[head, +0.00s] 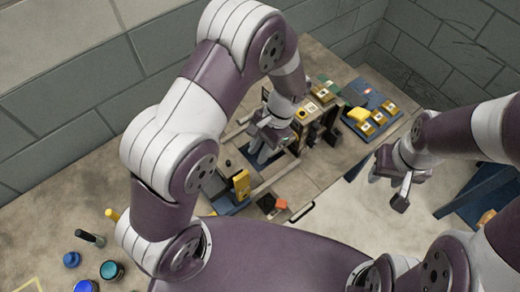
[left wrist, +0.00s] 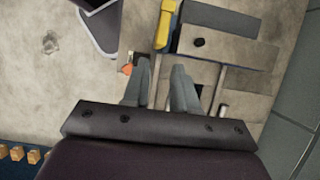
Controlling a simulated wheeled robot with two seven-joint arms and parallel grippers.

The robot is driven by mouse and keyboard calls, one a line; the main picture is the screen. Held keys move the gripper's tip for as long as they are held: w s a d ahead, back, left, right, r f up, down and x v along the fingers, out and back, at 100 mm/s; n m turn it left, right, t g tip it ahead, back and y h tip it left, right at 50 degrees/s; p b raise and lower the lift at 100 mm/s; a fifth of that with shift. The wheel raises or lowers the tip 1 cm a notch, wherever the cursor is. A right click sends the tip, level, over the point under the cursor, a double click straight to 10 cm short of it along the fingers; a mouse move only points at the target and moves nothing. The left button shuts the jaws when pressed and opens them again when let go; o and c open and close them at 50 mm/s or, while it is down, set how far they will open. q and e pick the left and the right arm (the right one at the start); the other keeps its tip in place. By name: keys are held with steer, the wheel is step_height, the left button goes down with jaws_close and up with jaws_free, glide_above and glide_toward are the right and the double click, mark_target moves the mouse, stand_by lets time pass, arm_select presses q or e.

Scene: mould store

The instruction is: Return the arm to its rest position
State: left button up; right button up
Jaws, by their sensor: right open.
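My left gripper (head: 266,136) hangs over a fixture with rails on the bench, near its middle. My right gripper (head: 388,182) is open and empty, over the floor beyond the bench's right edge. The contact, if any, between the left fingers and the fixture is hidden.
A yellow block (head: 241,184) stands on the fixture's near end. A blue tray (head: 388,110) with yellow-topped pieces lies at the back right. A black handle (head: 301,212) is at the bench's front edge. Several bottles and caps, including a teal cap (head: 111,270), stand at lower left. Block walls rise behind.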

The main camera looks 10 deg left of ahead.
stand_by(0.5)
arm_select(q)
steer(key=s+a+r+n+t+h+b, duration=0.3)
steer(key=s+a+n+t+b, duration=0.2)
steer(key=a+n+b, duration=0.1)
steer(key=shift+s+a+r+n+b, duration=0.2)
steer(key=shift+a+r+n+b, duration=0.15)
steer(key=shift+a+n, duration=0.5)
steer(key=shift+a, duration=0.1)
